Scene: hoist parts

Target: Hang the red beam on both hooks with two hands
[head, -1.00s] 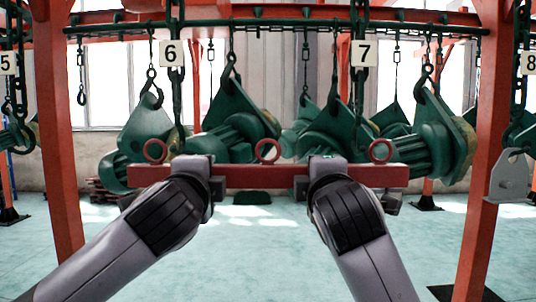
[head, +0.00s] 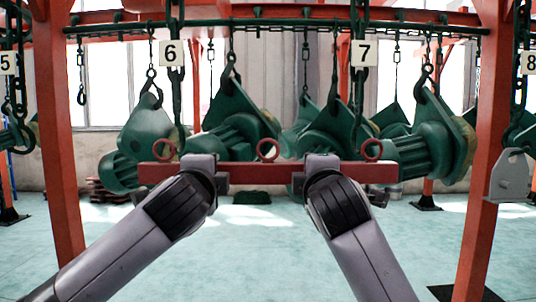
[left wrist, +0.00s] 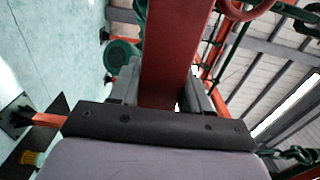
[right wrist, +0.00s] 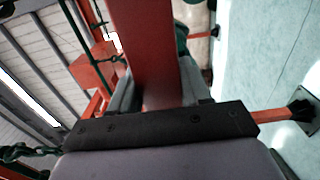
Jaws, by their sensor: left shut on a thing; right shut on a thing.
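The red beam (head: 250,173) is held level, with a red ring near its left end (head: 163,148), one at its middle (head: 267,150) and one near its right end (head: 372,149). My left gripper (head: 203,165) is shut on it left of the middle ring; my right gripper (head: 320,166) is shut on it right of that ring. The beam fills the jaws in the left wrist view (left wrist: 172,60) and right wrist view (right wrist: 146,50). Dark chains hang at sign 6 (head: 171,53) and sign 7 (head: 364,53). Their hooks blend into green parts behind; I cannot tell whether any ring touches one.
Green hoist parts (head: 236,125) hang behind the beam. Red posts stand at left (head: 58,150) and right (head: 490,130). A grey hook block (head: 510,176) hangs by the right post.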

